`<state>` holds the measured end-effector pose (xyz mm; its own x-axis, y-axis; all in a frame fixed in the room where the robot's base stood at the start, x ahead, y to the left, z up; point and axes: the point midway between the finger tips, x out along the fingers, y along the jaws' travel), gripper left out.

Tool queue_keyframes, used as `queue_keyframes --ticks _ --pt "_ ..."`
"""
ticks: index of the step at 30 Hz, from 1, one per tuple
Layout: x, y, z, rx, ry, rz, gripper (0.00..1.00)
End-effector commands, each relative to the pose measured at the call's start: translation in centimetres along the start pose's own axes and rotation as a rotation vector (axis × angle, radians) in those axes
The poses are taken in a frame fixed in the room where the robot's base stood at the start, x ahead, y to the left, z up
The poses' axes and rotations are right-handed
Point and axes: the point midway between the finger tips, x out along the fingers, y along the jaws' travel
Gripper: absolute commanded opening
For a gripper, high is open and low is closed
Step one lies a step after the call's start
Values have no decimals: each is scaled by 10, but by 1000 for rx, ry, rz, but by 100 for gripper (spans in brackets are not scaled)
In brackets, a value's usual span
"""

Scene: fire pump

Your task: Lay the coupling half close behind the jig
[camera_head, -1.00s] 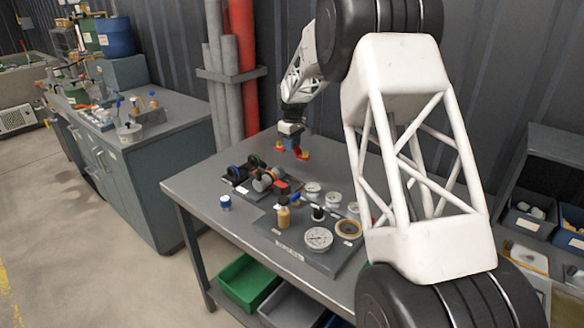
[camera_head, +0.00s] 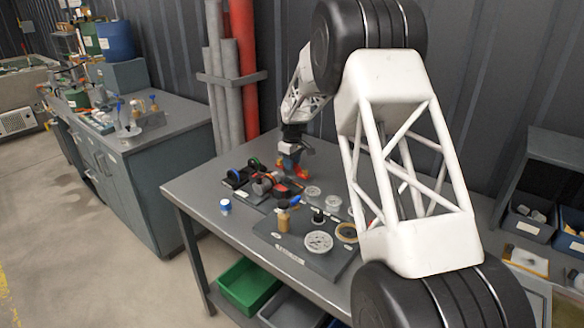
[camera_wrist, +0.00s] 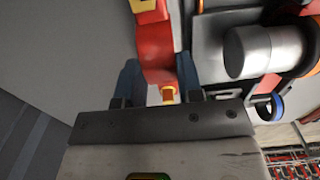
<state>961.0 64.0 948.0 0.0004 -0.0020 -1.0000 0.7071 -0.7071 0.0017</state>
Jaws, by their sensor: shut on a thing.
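My gripper (camera_head: 292,166) is shut on the coupling half (camera_head: 301,173), a red piece with yellow parts. In the wrist view the coupling half (camera_wrist: 158,52) sits between the two blue fingers (camera_wrist: 159,82). The jig (camera_head: 258,184) appears to be the dark base carrying black, grey and red parts, just left of and in front of my gripper in the head view. In the wrist view a grey cylinder (camera_wrist: 265,51) on it lies right of the coupling half. I cannot tell whether the coupling half touches the bench.
A dark board (camera_head: 290,252) with gauges, a bottle and rings lies at the front of the bench. Pipes (camera_head: 240,80) rise behind the bench. The bench's back left is clear.

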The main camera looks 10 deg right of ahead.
Motion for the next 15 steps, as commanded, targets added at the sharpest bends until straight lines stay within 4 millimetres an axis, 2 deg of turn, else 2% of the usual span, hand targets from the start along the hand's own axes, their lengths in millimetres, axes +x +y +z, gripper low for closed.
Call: queue_keyframes --ticks 6,15 --pt "18 0 0 0 2 1 6" --pt "19 0 0 0 2 2 6"
